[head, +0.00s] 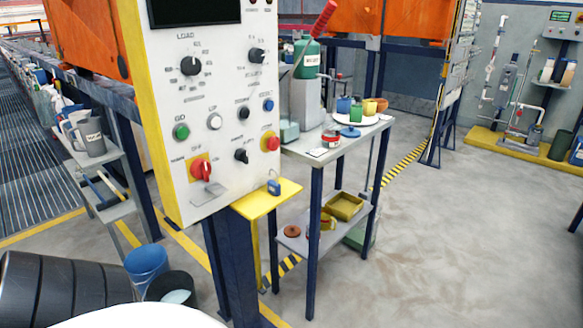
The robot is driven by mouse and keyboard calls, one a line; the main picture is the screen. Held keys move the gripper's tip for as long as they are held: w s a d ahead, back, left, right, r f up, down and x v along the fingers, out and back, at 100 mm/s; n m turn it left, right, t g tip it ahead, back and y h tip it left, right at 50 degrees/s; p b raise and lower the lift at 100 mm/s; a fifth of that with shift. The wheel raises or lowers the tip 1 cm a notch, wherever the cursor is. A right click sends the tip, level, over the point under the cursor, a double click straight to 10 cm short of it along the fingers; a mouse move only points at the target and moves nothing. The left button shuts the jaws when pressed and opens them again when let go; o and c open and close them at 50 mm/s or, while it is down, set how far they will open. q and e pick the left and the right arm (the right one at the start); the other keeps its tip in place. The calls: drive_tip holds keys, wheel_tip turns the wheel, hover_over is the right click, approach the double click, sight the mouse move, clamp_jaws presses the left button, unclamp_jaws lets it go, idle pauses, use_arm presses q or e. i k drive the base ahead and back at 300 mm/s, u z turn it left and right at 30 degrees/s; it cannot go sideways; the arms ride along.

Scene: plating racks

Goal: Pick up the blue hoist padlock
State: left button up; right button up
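The blue padlock (274,188) is small and sits on a yellow shelf (250,207) at the lower right corner of the white control panel (222,110). It appears upright, with its shackle on top. Nothing touches it except the shelf under it. Neither of my grippers shows in the head view, so I cannot see what they hold.
A grey side table (330,158) with cups, a plate and a red-handled green container (307,58) stands right behind the shelf. Blue (147,262) and black (171,290) buckets stand lower left. The floor (450,240) at right is clear.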

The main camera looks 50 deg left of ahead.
sight(274, 188)
drive_tip(key=u, duration=1)
drive_tip(key=i, duration=1.1)
drive_tip(key=u, duration=1.2)
